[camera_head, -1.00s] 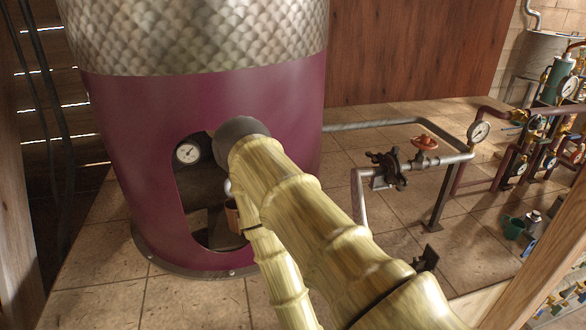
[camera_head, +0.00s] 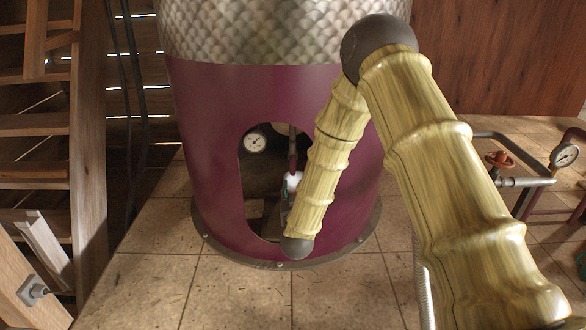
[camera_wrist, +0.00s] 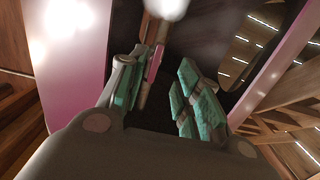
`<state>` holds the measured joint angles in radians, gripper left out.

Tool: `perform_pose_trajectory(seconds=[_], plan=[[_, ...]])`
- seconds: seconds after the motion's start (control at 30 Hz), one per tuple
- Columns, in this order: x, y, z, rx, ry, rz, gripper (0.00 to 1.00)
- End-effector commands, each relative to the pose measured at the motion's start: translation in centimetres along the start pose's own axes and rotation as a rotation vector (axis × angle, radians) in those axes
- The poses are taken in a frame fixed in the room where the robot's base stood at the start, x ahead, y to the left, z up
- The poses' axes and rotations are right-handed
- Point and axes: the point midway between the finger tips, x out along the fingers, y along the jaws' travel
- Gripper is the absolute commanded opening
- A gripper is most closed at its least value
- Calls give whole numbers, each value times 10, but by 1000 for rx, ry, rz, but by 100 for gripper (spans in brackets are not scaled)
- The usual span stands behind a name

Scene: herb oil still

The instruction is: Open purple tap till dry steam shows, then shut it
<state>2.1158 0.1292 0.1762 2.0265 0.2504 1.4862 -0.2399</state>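The still's purple base (camera_head: 215,150) has a tall arched opening, seen in the head view. Inside is a thin purple-red part (camera_head: 292,152), perhaps the tap's handle or pipe; it also shows in the wrist view (camera_wrist: 156,62). A bright white blob (camera_head: 293,180) sits just below it; it shows at the wrist view's top edge (camera_wrist: 166,7). I cannot tell whether it is steam. My gripper (camera_wrist: 160,98) has teal pads standing apart. The purple-red part is close to the left finger; contact is unclear. My forearm hides the opening's right side.
A round white gauge (camera_head: 254,140) is inside the opening. At the right are a red handwheel (camera_head: 499,160) on a pipe and another gauge (camera_head: 565,155). Wooden stairs (camera_head: 35,125) stand at the left. The tiled floor (camera_head: 240,295) before the still is clear.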

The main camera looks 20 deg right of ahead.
Motion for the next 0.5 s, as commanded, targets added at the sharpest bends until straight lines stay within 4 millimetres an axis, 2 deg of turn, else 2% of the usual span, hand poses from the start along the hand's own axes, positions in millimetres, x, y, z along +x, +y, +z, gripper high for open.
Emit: perform_pose_trajectory(seconds=[0.03,0.13,0.27,0.5], plan=[[5,0,-9,4,23,8,34],[11,0,-18,6,44,17,34],[23,0,-21,6,47,18,34],[61,2,-23,6,45,18,34]])
